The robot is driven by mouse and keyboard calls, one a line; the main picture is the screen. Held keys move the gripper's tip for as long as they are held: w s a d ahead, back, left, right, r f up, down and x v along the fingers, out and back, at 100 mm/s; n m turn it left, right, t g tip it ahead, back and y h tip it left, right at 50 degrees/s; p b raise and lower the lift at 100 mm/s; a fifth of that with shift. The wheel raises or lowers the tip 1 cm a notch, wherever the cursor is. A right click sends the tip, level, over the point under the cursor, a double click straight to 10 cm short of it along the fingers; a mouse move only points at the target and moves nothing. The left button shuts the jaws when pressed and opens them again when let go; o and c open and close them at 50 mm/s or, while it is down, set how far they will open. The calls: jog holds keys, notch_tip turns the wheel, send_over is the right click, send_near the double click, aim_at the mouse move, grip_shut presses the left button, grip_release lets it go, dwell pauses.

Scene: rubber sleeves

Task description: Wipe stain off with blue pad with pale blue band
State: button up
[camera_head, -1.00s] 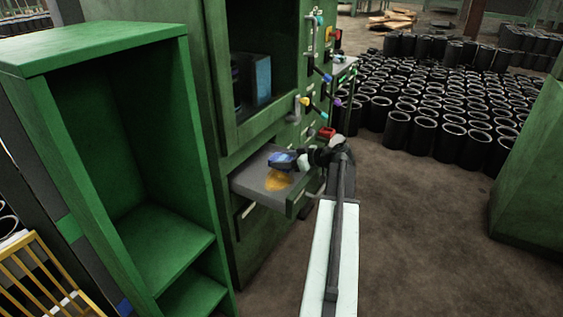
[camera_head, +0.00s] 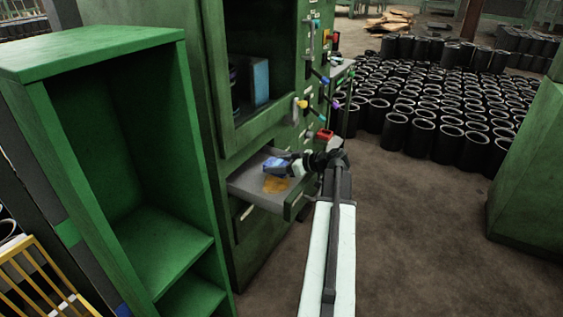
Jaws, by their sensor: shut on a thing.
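The blue pad (camera_head: 275,166) is over the grey surface of a pulled-out drawer (camera_head: 246,186) in the green cabinet. My gripper (camera_head: 290,166) is shut on the pad, coming from the right. The pad's pale blue band is too small to make out clearly. An orange-yellow stain (camera_head: 275,185) lies on the drawer surface just in front of the pad. The pad may cover part of it. I cannot tell whether the pad touches the surface.
A green open shelf unit (camera_head: 150,230) stands at the left. The green cabinet (camera_head: 215,100) has coloured knobs and a red box (camera_head: 324,135) on its right side. Many black sleeves (camera_head: 430,110) stand on the floor behind.

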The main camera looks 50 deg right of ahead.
jog(key=shift+s+a+r, duration=0.1)
jog(key=shift+s+a, duration=0.15)
jog(key=shift+a, duration=0.7)
jog(key=shift+s+a, duration=0.2)
jog(key=shift+a, duration=0.7)
notch_tip(320, 180, up, 6)
jog(key=p, duration=0.6)
jog(key=shift+d, duration=0.1)
notch_tip(320, 180, up, 3)
jog(key=p, duration=0.3)
